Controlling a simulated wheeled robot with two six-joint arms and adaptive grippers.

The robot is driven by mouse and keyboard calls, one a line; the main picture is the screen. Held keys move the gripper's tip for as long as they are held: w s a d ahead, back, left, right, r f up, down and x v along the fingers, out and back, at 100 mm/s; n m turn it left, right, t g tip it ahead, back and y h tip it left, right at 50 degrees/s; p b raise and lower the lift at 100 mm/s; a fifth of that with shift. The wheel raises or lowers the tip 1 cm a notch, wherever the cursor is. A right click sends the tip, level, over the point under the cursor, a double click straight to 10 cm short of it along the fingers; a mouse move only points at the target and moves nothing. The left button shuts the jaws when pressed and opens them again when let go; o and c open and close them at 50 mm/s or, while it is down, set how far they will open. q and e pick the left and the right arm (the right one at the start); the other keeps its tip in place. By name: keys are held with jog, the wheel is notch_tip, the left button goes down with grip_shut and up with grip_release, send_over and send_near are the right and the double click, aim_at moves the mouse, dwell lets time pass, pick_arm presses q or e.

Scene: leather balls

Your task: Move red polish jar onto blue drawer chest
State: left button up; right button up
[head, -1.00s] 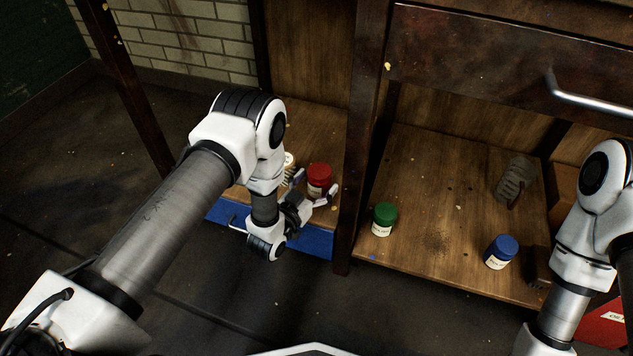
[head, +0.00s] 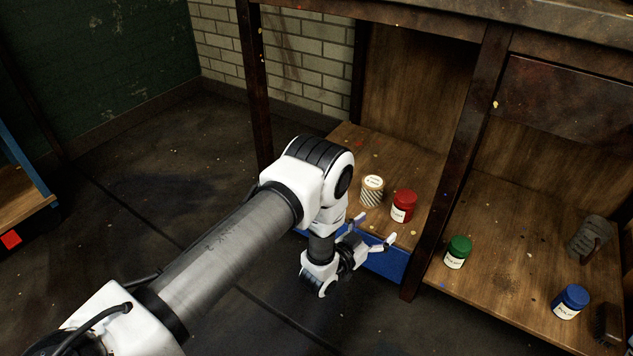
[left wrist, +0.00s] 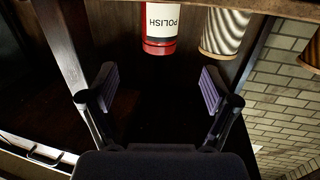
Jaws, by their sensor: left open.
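The red polish jar (head: 403,206) stands upright on a low wooden shelf, beside a striped tin. My left gripper (head: 375,230) is open and empty, in front of the jar and just off the shelf's front edge. In the left wrist view the jar (left wrist: 160,28) is ahead, between the lines of the open fingers (left wrist: 158,85), and not touched by them. A blue front (head: 388,265) shows under the shelf edge. A blue-edged wooden piece (head: 22,165) stands at the far left, cut off. I cannot tell which is the chest. My right gripper is out of view.
The striped tin (head: 372,190) is close to the left of the jar. A dark post (head: 455,165) stands right of it. Beyond are a green jar (head: 458,252), a blue jar (head: 571,302) and brushes. The floor (head: 140,190) at left is clear.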

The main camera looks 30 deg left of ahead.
pick_arm(q)
jog(key=s+a+f+n+g+y, duration=0.1)
jog(key=s+a+f+g+y, duration=0.1)
jog(key=s+f+g, duration=0.4)
jog(key=s+a+f+n+g+y, duration=0.15)
jog(key=s+f, duration=0.25)
jog(key=s, duration=0.5)
jog(key=s+a+g, duration=0.3)
jog(key=s+g, duration=0.6)
jog(key=s, duration=1.4)
jog(key=shift+s+a+n+y, duration=0.25)
jog(key=shift+n+y, duration=0.1)
jog(key=shift+n, duration=0.1)
jog(key=shift+d+r, duration=0.1)
